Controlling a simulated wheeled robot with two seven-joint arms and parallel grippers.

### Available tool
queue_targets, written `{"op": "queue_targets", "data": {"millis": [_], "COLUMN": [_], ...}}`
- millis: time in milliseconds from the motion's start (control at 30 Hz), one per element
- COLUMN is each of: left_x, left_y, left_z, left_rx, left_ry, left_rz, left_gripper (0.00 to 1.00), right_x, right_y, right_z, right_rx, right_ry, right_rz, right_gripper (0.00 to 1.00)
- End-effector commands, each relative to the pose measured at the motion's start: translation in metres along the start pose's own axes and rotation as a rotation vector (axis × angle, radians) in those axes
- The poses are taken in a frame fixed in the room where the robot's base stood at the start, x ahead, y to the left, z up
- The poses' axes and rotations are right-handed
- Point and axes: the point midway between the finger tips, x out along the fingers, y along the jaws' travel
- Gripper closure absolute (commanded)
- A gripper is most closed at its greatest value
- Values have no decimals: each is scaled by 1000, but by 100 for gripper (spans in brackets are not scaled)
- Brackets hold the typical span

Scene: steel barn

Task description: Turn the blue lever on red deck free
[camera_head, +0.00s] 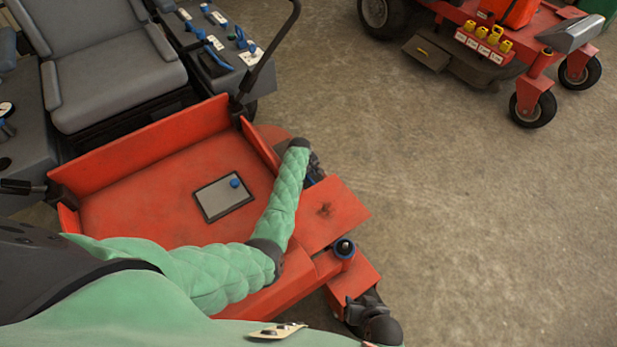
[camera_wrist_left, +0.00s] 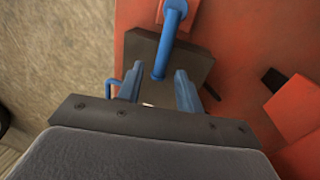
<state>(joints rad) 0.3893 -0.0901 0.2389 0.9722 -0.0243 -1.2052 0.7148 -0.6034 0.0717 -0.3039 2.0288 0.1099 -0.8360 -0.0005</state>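In the left wrist view a blue lever (camera_wrist_left: 169,38) rises from a dark block on the red deck (camera_wrist_left: 265,35). My left gripper (camera_wrist_left: 158,82) has its two blue fingers apart, one on each side of the lever's near end. I see a gap on both sides and cannot tell whether either finger touches it. In the head view my green-sleeved left arm reaches across the red deck (camera_head: 325,235), with its left gripper (camera_head: 314,172) at the deck's far right side, mostly hidden by the sleeve.
A grey seat (camera_head: 115,80) and a control console with blue knobs (camera_head: 213,45) are at upper left. A black bar stands beside them. A grey plate with a blue knob (camera_head: 223,197) lies on the floor pan. Another red machine (camera_head: 485,45) stands upper right. Concrete floor between is clear.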

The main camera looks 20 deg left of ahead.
Motion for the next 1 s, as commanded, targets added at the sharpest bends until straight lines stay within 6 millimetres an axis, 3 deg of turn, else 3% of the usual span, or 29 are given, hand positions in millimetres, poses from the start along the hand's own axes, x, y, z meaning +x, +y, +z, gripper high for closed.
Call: {"op": "queue_targets", "data": {"millis": [133, 467, 600, 667, 933, 1000], "left_x": [11, 13, 13, 13, 11, 10], "left_y": [0, 0, 0, 0, -1, -3], "left_z": [0, 0, 0, 0, 1, 1], "left_rx": [0, 0, 0, 0, -14, -36], "left_ry": [-1, 0, 0, 0, 2, 6], "left_rz": [-1, 0, 0, 0, -1, -1], "left_gripper": [64, 64, 92, 100, 100, 100], "right_x": [6, 8, 8, 7, 4, -12], "right_y": [2, 1, 1, 1, 1, -1], "right_z": [6, 6, 7, 6, 6, -10], "right_rx": [1, 1, 1, 1, 1, -2], "right_ry": [3, 7, 6, 6, -4, -6], "right_rz": [1, 1, 1, 1, 1, 1], "right_gripper": [64, 64, 64, 64, 64, 64]}}
